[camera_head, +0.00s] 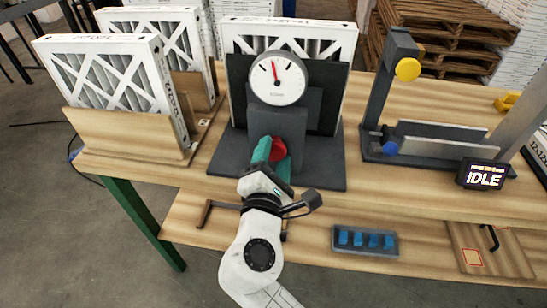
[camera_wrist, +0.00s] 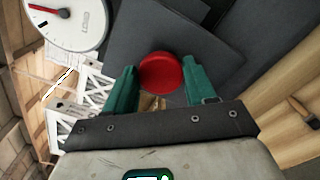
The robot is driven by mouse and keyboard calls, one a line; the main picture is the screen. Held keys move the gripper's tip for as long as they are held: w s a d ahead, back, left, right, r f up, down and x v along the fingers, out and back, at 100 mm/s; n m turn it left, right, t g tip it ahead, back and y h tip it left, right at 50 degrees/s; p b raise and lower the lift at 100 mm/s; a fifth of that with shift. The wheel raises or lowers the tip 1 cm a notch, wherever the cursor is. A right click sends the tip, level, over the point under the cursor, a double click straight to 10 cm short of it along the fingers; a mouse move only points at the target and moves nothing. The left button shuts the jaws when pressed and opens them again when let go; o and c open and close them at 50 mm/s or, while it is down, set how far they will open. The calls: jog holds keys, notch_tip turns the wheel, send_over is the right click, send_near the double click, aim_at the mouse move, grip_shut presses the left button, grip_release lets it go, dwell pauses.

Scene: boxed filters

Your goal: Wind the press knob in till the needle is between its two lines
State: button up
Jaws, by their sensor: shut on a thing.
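The red press knob (camera_head: 278,149) sticks out from the front of the dark grey press (camera_head: 292,124). My gripper (camera_head: 271,152) is shut on the knob, one teal finger on each side. In the wrist view the round knob (camera_wrist: 160,74) sits between the two fingertips. The white round gauge (camera_head: 277,90) is above the knob. The gauge (camera_wrist: 75,32) is cut off at the wrist view's top left.
A boxed filter (camera_head: 335,45) stands behind the press. More filters (camera_head: 100,75) stand in wooden holders at the left. A grey fixture (camera_head: 385,110) with yellow and blue knobs and a display reading IDLE (camera_head: 484,175) are at the right. A tray of blue pieces (camera_head: 365,241) lies on the lower shelf.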

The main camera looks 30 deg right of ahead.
dwell(0.3)
jog(key=o, duration=1)
jog(key=b+v, duration=0.1)
jog(key=v, duration=1)
